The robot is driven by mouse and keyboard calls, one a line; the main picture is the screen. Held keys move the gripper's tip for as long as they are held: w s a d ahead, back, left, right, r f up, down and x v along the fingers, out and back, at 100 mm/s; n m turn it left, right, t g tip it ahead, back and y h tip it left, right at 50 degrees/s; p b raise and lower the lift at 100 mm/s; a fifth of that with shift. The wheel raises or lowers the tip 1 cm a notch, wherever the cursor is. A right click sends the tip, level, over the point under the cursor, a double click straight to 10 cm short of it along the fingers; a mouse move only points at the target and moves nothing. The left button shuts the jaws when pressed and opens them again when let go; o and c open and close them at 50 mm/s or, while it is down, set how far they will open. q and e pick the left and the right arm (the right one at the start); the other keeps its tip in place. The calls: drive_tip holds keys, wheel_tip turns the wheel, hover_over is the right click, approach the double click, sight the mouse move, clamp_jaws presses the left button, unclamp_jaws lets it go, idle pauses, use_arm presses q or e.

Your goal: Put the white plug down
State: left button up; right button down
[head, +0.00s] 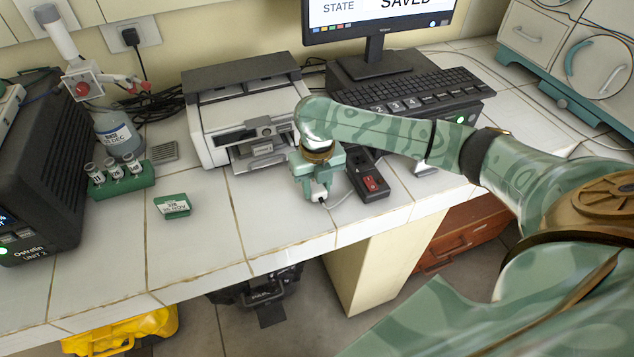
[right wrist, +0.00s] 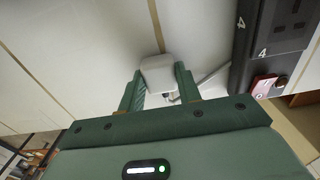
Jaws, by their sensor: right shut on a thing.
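My right gripper (head: 317,195) is low over the front part of the white tiled bench, between the printer and a dark power strip (head: 370,182). It is shut on the white plug (head: 319,193), which has a white cable leading off to the right. In the right wrist view the plug (right wrist: 158,72) sits between the two green fingers (right wrist: 160,92). I cannot tell whether the plug touches the bench. The power strip (right wrist: 275,45) is right of the plug there, with a red switch and a socket marked 4. My left gripper is not in view.
A printer (head: 250,115) stands just behind and left of the gripper. A keyboard (head: 425,88) is at the back right. A green vial rack (head: 120,182) and a small green labelled block (head: 173,206) are at the left. The bench (head: 285,225) is clear in front, up to its edge.

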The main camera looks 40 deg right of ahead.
sight(317, 187)
drive_tip(key=shift+f, duration=0.25)
drive_tip(key=c, duration=1)
unclamp_jaws()
wheel_tip(317, 187, up, 13)
drive_tip(key=p, duration=0.5)
drive_tip(key=shift+r, duration=0.15)
